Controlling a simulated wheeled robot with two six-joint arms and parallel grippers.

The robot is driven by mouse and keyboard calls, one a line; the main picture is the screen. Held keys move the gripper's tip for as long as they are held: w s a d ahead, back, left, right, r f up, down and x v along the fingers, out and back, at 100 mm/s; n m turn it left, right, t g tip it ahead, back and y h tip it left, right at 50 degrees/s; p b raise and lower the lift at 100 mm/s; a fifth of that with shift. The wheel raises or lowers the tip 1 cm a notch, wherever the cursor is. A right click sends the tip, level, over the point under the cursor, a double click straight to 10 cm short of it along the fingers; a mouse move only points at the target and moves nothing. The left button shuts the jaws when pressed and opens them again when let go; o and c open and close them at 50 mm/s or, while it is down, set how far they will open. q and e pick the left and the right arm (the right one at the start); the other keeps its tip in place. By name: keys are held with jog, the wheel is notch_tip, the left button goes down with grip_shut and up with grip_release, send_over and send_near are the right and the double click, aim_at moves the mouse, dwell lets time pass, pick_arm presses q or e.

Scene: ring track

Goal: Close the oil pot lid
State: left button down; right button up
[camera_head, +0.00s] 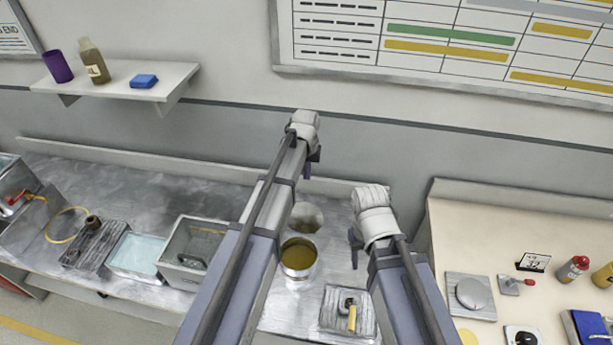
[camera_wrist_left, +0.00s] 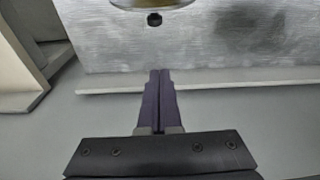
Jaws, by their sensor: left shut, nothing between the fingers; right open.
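The oil pot (camera_head: 298,271) is a round metal pot with brownish-yellow oil inside, standing on the metal bench. Its round grey lid (camera_head: 305,217) stands open at the pot's far side. In the left wrist view the lid's rim (camera_wrist_left: 152,5) is cut off by the top edge, with a small dark knob (camera_wrist_left: 154,19) below it. My left gripper (camera_head: 309,172) is shut and empty beyond the lid, near the wall. Its purple fingers (camera_wrist_left: 160,73) touch each other, apart from the lid. My right gripper (camera_head: 355,250) is open, to the right of the pot.
A grey ribbed plate with a yellow-handled part (camera_head: 351,315) lies in front of the pot. A grey bin (camera_head: 190,245) and a light-blue-filled tray (camera_head: 137,255) stand to the left. A cream table (camera_head: 500,225) stands to the right. A shelf (camera_head: 115,82) hangs on the wall.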

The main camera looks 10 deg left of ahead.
aim_at(304, 215)
pick_arm(q)
notch_tip(304, 215, down, 9)
jog(key=w+b, duration=0.1)
jog(key=b, duration=0.7)
jog(key=s, duration=0.1)
jog(key=s+r+p, duration=0.1)
jog(key=s, duration=0.1)
jog(key=shift+s+r, duration=0.3)
jog(key=shift+s, duration=0.1)
jog(key=shift+s, duration=0.1)
